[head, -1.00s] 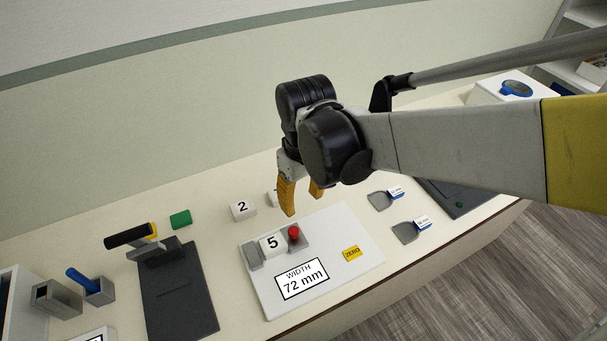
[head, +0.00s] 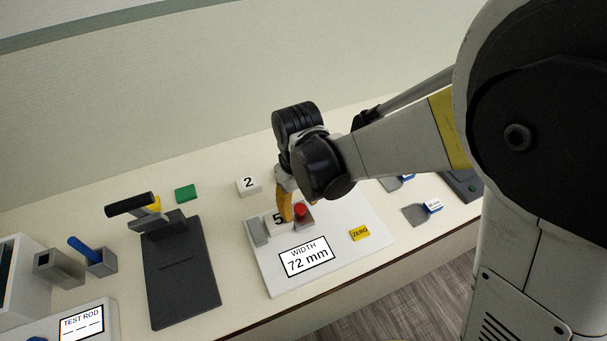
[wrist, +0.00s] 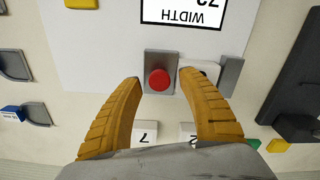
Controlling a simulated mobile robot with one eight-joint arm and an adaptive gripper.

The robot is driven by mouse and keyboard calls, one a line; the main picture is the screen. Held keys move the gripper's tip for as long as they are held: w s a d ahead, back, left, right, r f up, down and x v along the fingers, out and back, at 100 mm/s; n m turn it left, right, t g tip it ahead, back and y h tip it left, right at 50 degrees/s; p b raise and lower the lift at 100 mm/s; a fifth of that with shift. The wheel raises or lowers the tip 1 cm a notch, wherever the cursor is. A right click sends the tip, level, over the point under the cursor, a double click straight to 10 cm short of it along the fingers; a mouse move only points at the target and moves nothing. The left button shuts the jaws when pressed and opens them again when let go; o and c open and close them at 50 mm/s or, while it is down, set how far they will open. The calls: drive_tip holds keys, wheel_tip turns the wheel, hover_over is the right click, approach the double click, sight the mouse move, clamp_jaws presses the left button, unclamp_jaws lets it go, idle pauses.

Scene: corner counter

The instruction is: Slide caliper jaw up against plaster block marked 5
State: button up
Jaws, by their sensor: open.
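The caliper is a white board (head: 340,235) whose display (head: 306,257) reads WIDTH 72 mm. Its grey fixed jaw (head: 258,231) stands left of the white plaster block marked 5 (head: 277,219). The sliding jaw with a red knob (head: 301,210) is on the block's right; I cannot tell whether they touch. My gripper (head: 289,212) is open and low over the knob, partly hiding the block. In the wrist view its orange fingertips (wrist: 160,79) lie on either side of the red knob, with one finger partly over block 5 (wrist: 210,72).
A yellow ZERO button (head: 359,233) is on the board. Block 2 (head: 248,186) stands behind it and block 7 (wrist: 145,133) shows in the wrist view. A dark lever press (head: 181,270) stands left. Grey trays (head: 414,215) with blue labels lie right.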

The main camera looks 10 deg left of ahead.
sight(297, 208)
drive_tip(key=c, duration=0.9)
drive_tip(key=shift+s+a, duration=0.25)
drive_tip(key=shift+a, duration=0.1)
drive_tip(key=o, duration=0.9)
wheel_tip(297, 208, up, 12)
drive_tip(key=shift+d, duration=0.1)
